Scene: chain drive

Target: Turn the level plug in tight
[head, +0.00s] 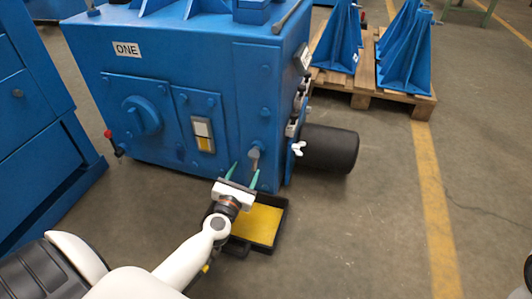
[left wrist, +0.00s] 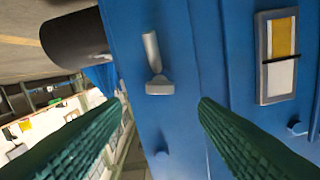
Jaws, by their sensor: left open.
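The level plug appears to be the grey T-shaped fitting (head: 254,154) on the right part of the blue housing's front (head: 228,105). In the left wrist view the plug (left wrist: 157,86) is a grey bar with a wider flat end, standing against the blue wall. My left gripper (head: 243,174) is just below and in front of it in the head view. Its green ridged fingers are spread, with nothing between them; in the left wrist view the gap between the fingertips (left wrist: 162,103) lies near the plug, apart from it. How deep the plug sits cannot be told.
A black tray with a yellow inside (head: 258,223) lies on the floor under the gripper. A sight gauge (head: 203,135) is left of the plug. A black cylinder (head: 329,148) and a white wing-shaped part (head: 298,148) stick out at right.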

